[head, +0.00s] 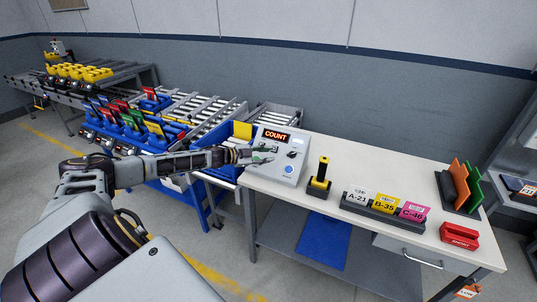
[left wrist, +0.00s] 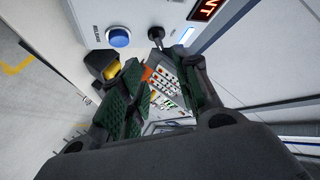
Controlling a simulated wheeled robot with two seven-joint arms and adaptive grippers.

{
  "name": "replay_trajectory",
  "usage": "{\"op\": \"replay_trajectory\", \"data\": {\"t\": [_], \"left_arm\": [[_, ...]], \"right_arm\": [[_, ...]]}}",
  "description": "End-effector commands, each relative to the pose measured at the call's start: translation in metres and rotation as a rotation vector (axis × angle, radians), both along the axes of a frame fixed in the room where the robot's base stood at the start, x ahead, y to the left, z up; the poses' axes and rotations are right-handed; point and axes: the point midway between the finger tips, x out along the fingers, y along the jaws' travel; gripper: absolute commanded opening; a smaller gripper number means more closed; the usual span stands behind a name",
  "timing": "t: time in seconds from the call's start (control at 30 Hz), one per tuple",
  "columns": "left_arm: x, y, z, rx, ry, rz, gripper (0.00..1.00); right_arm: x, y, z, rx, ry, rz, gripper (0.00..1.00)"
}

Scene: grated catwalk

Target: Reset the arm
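My left arm reaches in from the left in the head view. Its gripper (head: 262,155) is in front of the grey control box (head: 283,172), which has a lit red COUNT display (head: 276,136) and a blue button (head: 288,169). In the left wrist view the two green-padded fingers (left wrist: 163,82) are apart with nothing held between them. The blue button (left wrist: 118,37) and a dark knob or switch (left wrist: 156,33) on the box face show beyond the fingers. Whether a finger touches the box is unclear. My right gripper is not in view.
The white workbench (head: 330,157) holds a black-and-yellow handled tool (head: 320,178), a rack of labelled cards (head: 384,205), a red block (head: 458,237) and an orange-and-green file stand (head: 462,190). Roller conveyors (head: 185,104) with blue bins stand left. The bench's back middle is clear.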

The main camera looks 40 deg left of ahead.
Motion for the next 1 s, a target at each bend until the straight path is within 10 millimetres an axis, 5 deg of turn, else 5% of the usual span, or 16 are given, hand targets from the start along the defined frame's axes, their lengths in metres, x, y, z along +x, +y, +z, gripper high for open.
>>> {"op": "replay_trajectory", "data": {"t": [0.47,1.0], "left_arm": [[0.000,-0.015,-0.011,-0.010,0.009,0.010,0.32],[-0.019,-0.145,-0.093,-0.085,0.126,0.168,0.32]], "right_arm": [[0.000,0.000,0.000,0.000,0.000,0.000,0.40],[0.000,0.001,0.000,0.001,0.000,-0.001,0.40]]}}
